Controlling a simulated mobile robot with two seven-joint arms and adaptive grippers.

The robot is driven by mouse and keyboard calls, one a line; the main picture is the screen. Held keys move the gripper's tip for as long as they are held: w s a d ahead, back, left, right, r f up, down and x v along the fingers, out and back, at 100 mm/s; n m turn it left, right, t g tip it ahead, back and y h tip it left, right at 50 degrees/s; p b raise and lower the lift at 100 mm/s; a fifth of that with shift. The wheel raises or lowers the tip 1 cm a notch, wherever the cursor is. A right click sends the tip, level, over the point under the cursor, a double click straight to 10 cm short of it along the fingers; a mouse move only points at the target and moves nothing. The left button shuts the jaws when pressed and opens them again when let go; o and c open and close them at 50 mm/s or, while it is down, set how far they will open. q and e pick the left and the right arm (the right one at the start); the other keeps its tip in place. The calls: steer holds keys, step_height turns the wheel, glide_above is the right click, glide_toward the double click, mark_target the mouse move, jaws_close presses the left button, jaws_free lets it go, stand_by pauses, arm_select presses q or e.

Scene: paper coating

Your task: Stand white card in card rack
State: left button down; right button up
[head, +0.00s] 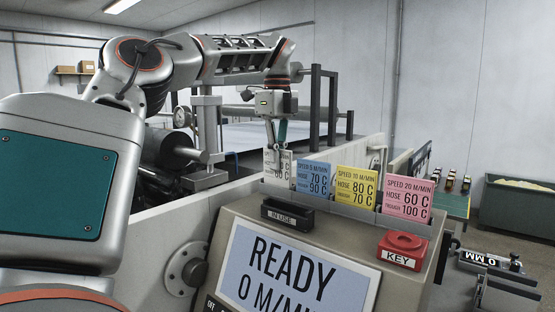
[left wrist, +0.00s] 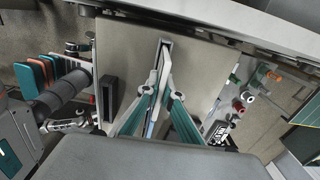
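The white card (head: 284,166) is upright at the left end of the card rack (head: 335,208), beside the blue card (head: 313,178). My left gripper (head: 277,146) points down with its fingers closed on the card's upper part and covers some of its print. In the left wrist view the fingertips (left wrist: 161,72) come together on a thin pale edge, over a narrow dark slot. I cannot tell whether the card's lower edge is fully seated. The yellow card (head: 356,187) and pink card (head: 407,199) stand to the right in the rack. My right gripper is out of view.
The console in front has a READY screen (head: 297,276), a black IN USE holder (head: 287,214) and a red KEY block (head: 402,249). Rollers and a machine frame (head: 315,105) stand behind. A grey bin (head: 517,207) is at the far right.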

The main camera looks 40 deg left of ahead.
arm_select(q)
steer(key=shift+f+b, duration=0.5)
steer(key=shift+f, duration=0.2)
steer(key=c, duration=2.2)
jaws_free()
steer(key=shift+r, duration=0.1)
